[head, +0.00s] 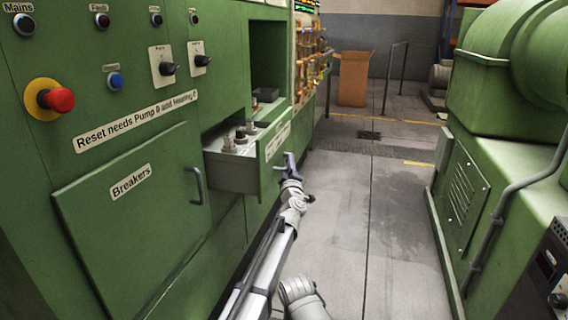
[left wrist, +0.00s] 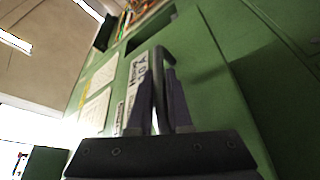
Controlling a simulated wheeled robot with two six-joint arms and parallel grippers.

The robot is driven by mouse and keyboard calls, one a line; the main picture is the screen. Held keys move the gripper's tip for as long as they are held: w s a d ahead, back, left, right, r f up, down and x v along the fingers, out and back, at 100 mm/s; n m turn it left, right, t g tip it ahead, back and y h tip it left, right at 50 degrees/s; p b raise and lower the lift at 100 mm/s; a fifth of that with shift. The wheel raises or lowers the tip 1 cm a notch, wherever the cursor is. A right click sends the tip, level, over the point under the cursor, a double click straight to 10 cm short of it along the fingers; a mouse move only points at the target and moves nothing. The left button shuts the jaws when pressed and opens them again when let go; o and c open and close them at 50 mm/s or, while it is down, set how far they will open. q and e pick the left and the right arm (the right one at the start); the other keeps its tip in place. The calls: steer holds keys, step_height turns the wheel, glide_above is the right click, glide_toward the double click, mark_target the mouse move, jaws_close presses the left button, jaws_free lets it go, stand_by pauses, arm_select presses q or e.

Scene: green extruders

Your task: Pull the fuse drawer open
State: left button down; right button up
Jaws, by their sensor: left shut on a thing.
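The fuse drawer (head: 233,176) stands pulled out of the green cabinet, in the head view's middle. Its inside shows several fuse-like parts (head: 240,138) standing in it. The drawer's green front (head: 273,146) carries a white label, too small to read. My left gripper (head: 288,163) is at that front, shut on the drawer's handle. In the left wrist view the bar handle (left wrist: 159,62) passes between the two dark fingers (left wrist: 160,100). My right gripper is not in view.
A closed Breakers door (head: 130,215) with its own handle (head: 194,185) is left of the drawer. A red emergency button (head: 58,99) sits above it. A large green machine (head: 500,120) stands right. The grey floor (head: 370,220) between is clear. A brown box (head: 354,80) stands farther back.

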arm_select(q)
steer(key=shift+s+d, duration=0.15)
steer(key=shift+d, duration=0.35)
steer(key=shift+s+d, duration=0.15)
steer(key=shift+d, duration=0.35)
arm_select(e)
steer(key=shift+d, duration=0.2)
arm_select(q)
steer(key=c, duration=0.8)
jaws_free()
steer(key=shift+c, duration=0.2)
steer(key=shift+s+a, duration=0.1)
